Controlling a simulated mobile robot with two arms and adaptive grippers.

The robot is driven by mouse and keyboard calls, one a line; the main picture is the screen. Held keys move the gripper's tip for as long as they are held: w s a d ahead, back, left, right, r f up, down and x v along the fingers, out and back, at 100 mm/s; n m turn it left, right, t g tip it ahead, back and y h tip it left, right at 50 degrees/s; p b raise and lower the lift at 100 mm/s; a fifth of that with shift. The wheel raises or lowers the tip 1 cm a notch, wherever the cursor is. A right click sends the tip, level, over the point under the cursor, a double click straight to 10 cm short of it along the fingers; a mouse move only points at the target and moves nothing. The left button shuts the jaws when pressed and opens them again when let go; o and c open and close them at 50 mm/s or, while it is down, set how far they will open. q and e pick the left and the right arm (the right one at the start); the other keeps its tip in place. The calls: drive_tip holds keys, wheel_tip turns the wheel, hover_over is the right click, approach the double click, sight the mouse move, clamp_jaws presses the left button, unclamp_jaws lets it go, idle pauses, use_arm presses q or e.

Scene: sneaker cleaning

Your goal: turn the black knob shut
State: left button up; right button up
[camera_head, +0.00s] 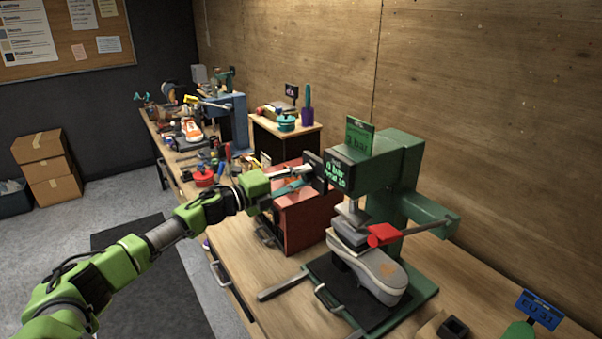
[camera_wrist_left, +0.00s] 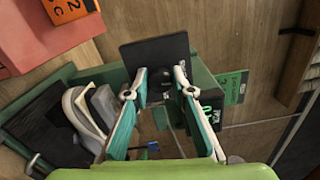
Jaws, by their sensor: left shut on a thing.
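A green press (camera_head: 385,160) stands on the bench, with a lit display on its head. A black knob (camera_wrist_left: 160,80) juts from the press head in front of a dark square plate (camera_wrist_left: 152,52). The plate also shows at the left of the press head in the head view (camera_head: 316,168). My left gripper (camera_wrist_left: 160,73) is shut on the knob, with one fingertip on each side of it. In the head view my left gripper (camera_head: 305,176) reaches the knob from the left, and its fingers partly hide the knob. My right gripper is in neither view.
A grey sneaker (camera_head: 370,272) sits under the press, below a red-ended lever (camera_head: 385,235). A red cabinet (camera_head: 305,215) stands close beneath my left gripper. Tools and an orange sneaker (camera_head: 192,130) crowd the far bench.

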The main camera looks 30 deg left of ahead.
use_arm(q)
drive_tip(key=shift+n+p, duration=0.35)
drive_tip(key=shift+n, duration=0.45)
drive_tip(key=o, duration=1.1)
drive_tip(key=shift+a, duration=0.1)
drive_tip(key=shift+c, duration=0.2)
drive_tip(key=v, duration=1.2)
drive_tip(key=shift+f, duration=0.1)
